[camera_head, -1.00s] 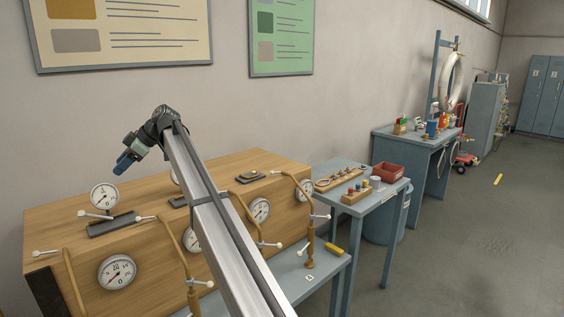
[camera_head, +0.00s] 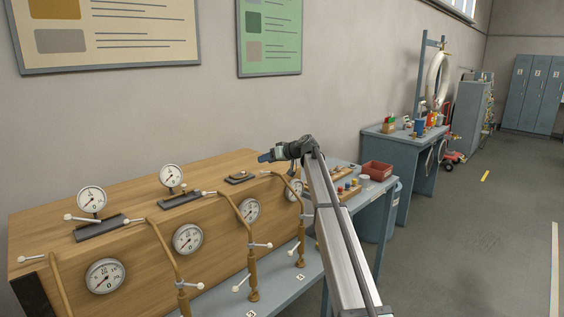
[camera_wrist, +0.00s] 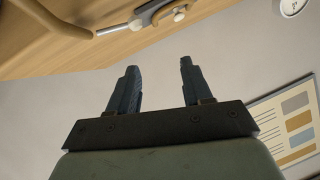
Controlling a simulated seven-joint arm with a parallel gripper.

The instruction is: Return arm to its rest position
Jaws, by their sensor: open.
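My gripper (camera_head: 265,157) is at the end of my arm, above the right part of the wooden gauge panel (camera_head: 140,205). In the head view its blue fingers point left. In the wrist view my gripper (camera_wrist: 160,88) has its two dark fingers apart with nothing between them. Behind the fingers is bare wall, with wood and a metal fitting at the top left. My arm reaches up from the bottom of the head view and covers part of the bench at right.
Gauges (camera_head: 188,238) and brass pipes with white handles (camera_head: 252,245) line the panel front. A red bin (camera_head: 377,171) stands on a blue-grey table right of my arm. A second workbench (camera_head: 405,135) stands farther back. The floor at right (camera_head: 480,240) is mostly clear.

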